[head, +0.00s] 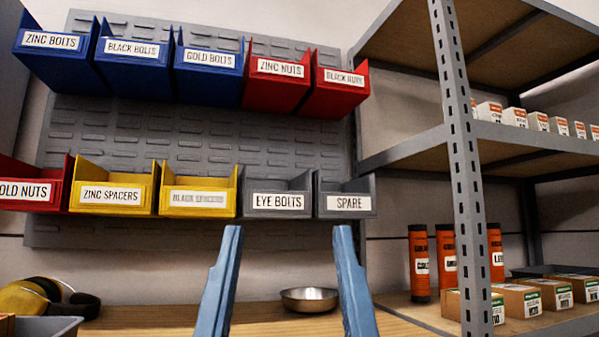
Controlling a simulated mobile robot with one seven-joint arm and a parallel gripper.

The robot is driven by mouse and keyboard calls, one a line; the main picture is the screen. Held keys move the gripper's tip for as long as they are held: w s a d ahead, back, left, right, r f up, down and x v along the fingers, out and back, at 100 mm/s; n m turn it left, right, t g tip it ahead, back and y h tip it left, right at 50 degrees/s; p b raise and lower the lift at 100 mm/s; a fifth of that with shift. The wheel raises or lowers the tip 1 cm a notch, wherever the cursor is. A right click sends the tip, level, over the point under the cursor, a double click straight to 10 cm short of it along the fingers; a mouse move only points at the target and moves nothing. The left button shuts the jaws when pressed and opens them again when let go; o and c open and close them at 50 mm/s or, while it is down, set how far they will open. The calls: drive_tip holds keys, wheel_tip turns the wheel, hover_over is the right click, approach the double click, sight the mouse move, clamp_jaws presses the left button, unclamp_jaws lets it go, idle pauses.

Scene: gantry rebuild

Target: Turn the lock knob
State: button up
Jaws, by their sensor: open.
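No lock knob shows in the head view. My gripper (287,229) is at the bottom middle, with its two blue fingers pointing up and spread wide apart. It is open, and nothing shows held between the fingers. The fingers stand in front of the workbench, below the grey bins, and hide part of the bench top and wall behind them.
Blue, red, yellow and grey labelled bins hang on a louvred panel (200,148). A metal bowl (309,299) sits on the wooden bench (262,322). Yellow ear defenders (28,298) lie at left. A grey rack (462,170) with orange tubes and small boxes stands at right.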

drive_tip(key=shift+d+r+p, duration=0.2)
drive_tip(key=shift+r+p, duration=0.25)
drive_tip(key=shift+r, duration=0.25)
drive_tip(key=shift+d+r+p, duration=0.15)
drive_tip(key=shift+r+p, duration=0.3)
drive_tip(key=shift+r, duration=0.2)
wheel_tip(320, 180, up, 41)
drive_tip(key=p, duration=4.1)
drive_tip(key=shift+f, duration=0.15)
